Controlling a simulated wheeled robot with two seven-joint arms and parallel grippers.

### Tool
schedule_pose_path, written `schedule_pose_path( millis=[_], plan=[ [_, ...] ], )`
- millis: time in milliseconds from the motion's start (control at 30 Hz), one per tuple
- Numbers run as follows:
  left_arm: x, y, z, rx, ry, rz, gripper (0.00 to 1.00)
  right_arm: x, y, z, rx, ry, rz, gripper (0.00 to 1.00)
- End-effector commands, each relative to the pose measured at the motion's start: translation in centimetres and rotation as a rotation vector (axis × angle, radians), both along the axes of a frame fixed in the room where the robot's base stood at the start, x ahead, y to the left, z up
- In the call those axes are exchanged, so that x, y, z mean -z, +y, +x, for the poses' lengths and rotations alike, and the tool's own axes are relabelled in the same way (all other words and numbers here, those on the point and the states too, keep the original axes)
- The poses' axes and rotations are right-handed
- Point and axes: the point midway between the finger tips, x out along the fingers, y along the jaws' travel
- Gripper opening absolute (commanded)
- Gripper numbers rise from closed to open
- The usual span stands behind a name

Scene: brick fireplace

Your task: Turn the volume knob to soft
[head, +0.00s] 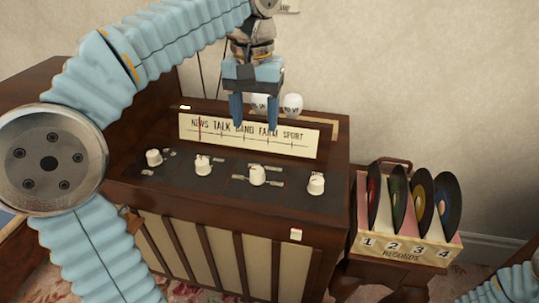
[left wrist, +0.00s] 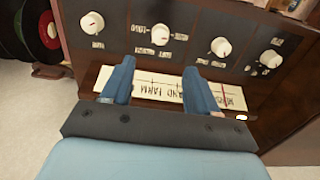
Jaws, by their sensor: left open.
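A wooden radio cabinet (head: 125,190) carries a dark panel with a row of white knobs: a far-left knob (head: 153,157), a second knob (head: 202,164), a third knob (head: 257,175) and a far-right knob (head: 316,183). Small labels surround them, too small to read, so I cannot tell which is volume. My left gripper (head: 253,113) is open and points down over the dial strip (head: 222,142), behind the knobs and touching none. In the left wrist view, its parted fingers (left wrist: 158,68) span the strip with nothing between them. The knobs there include the far-right one (left wrist: 92,23).
A record box (head: 405,248) with several records stands right of the radio on a small table. The space above the knobs is clear.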

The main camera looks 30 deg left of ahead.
Motion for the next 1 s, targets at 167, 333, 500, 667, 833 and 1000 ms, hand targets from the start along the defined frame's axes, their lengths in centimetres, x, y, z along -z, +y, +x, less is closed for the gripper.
schedule_pose_path(
  millis=[167, 333, 500, 667, 833, 1000],
  plan=[
    [1.9, 0.1, -0.2, -0.002, 0.003, 0.001, 0.60, 0.7, 0.0, 0.0, 0.001, 0.001, -0.001, 0.60],
    [5.7, 0.1, -0.2, -0.002, 0.003, 0.001, 0.60, 1.7, -0.3, 0.1, 0.006, -0.001, -0.004, 0.60],
    [9.6, 0.0, -0.2, -0.002, 0.004, 0.001, 0.60, 2.5, -0.6, 0.2, 0.010, -0.003, -0.009, 0.60],
    [12.2, 0.1, -0.1, -0.002, 0.003, 0.000, 0.60, 2.9, -0.8, 0.3, 0.014, -0.005, -0.012, 0.60],
    [13.5, 0.0, -0.1, -0.002, 0.000, 0.000, 0.60, 3.0, -0.8, 0.3, 0.016, -0.005, -0.013, 0.60],
    [13.7, 0.0, -0.1, -0.002, 0.000, 0.000, 0.60, 3.0, -0.9, 0.3, 0.016, -0.005, -0.013, 0.60]
  ],
)
